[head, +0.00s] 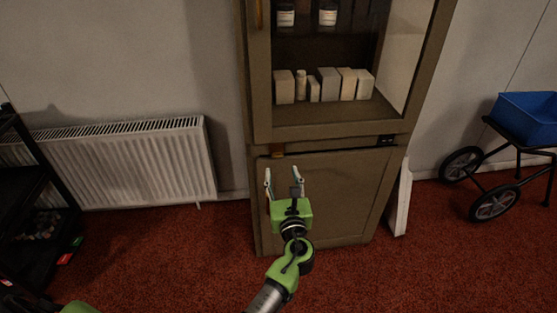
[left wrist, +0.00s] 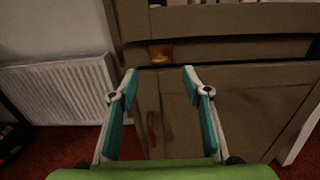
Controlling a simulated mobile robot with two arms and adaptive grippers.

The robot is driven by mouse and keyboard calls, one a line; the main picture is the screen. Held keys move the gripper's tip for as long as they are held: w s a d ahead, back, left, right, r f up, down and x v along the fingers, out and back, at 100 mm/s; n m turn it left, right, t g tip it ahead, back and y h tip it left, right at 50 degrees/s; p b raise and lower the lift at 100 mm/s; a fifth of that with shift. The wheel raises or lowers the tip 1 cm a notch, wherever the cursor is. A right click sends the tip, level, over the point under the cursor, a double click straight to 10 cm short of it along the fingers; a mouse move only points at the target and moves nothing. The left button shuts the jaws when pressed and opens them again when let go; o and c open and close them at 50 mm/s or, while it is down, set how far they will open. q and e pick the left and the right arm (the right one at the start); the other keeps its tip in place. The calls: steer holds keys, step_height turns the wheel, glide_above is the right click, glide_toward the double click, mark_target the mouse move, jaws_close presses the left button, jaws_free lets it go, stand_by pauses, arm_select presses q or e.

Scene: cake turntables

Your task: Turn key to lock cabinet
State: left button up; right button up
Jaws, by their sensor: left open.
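The brown cabinet (head: 322,195) stands against the wall, with an upper section of shelves and a shut lower door. A small brass piece (head: 277,151) sits on the band between the sections, at the left; it also shows in the left wrist view (left wrist: 160,53). I cannot tell whether it is the key or a lock fitting. My left gripper (head: 284,172) is open and empty in front of the lower door, just below the brass piece in the picture. In the left wrist view the brass piece lies beyond and between the fingertips (left wrist: 158,74). My right gripper is out of view.
A brass handle (left wrist: 153,130) is on the lower door. Boxes (head: 328,84) and jars stand on the upper shelves. A white radiator (head: 125,165) is at left, a dark rack (head: 30,200) at far left. A cart with a blue bin (head: 528,118) is at right. Red carpet is clear in front.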

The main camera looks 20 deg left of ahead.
mark_target(278, 157)
arm_select(q)
steer(key=b+x, duration=0.1)
steer(key=x, duration=0.6)
steer(key=shift+w+a+f, duration=0.1)
steer(key=shift+w+f, duration=0.05)
steer(key=shift+w, duration=0.2)
steer(key=shift+w+a, duration=0.25)
steer(key=shift+w, duration=0.15)
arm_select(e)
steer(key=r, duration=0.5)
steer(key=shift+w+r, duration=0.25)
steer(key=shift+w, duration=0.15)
arm_select(q)
steer(key=c, duration=1.1)
